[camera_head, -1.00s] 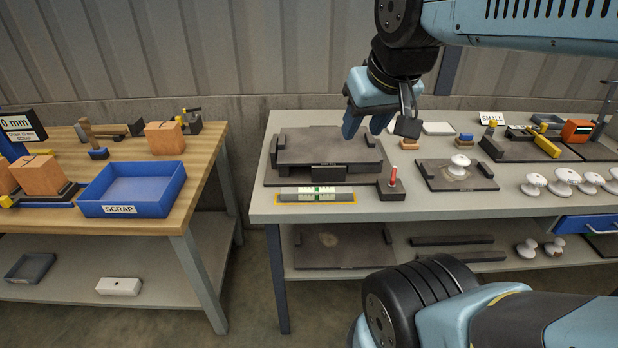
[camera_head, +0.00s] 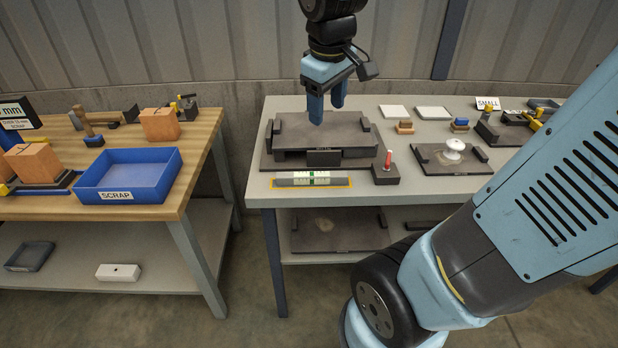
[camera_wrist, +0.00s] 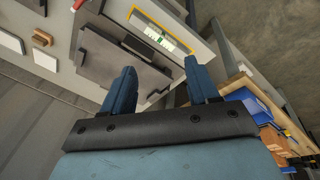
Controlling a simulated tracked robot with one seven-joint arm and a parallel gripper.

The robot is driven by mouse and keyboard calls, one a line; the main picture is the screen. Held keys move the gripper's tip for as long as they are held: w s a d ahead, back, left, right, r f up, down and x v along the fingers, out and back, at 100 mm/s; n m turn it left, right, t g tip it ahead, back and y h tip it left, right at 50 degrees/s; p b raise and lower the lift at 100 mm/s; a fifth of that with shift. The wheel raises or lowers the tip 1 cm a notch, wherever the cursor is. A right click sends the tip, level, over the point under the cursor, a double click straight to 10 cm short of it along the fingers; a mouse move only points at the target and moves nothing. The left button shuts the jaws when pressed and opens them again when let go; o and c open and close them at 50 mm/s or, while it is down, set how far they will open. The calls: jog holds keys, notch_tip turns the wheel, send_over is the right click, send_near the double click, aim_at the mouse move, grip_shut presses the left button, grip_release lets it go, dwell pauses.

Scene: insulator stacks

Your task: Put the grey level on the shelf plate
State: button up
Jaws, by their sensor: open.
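The grey level (camera_head: 312,180) has white and green markings. It lies inside a yellow outline at the front left of the grey bench top, and it also shows at the top of the wrist view (camera_wrist: 162,36). A dark flat plate (camera_head: 318,236) lies on the bench's lower shelf, partly hidden by the bench top and my arm; I take it as the shelf plate. My gripper (camera_head: 327,110) is open and empty, pointing down above the dark raised fixture behind the level. Its two fingers (camera_wrist: 161,68) stand apart in the wrist view.
The dark fixture (camera_head: 300,130) stands just behind the level. A small block with a red peg (camera_head: 387,162) stands right of the level. A plate with a white insulator (camera_head: 453,150) is farther right. A wooden bench with a blue scrap bin (camera_head: 128,176) stands left, across a gap.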

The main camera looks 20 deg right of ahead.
jog(key=w+a+f+n+g+h, duration=0.35)
jog(key=w+f+n, duration=0.45)
jog(key=w+f, duration=0.4)
send_over(310, 173)
jog(key=a, duration=0.2)
jog(key=shift+n, duration=0.4)
jog(key=f, duration=0.8)
jog(key=shift+w+d+f, duration=0.15)
jog(key=shift+w, duration=0.05)
jog(key=shift+a+x, duration=0.1)
jog(key=shift+x, duration=1.2)
jog(key=shift+a+x, duration=0.15)
jog(key=shift+x, duration=1.15)
jog(key=shift+f, duration=0.1)
jog(key=shift+c, duration=0.4)
grip_shut()
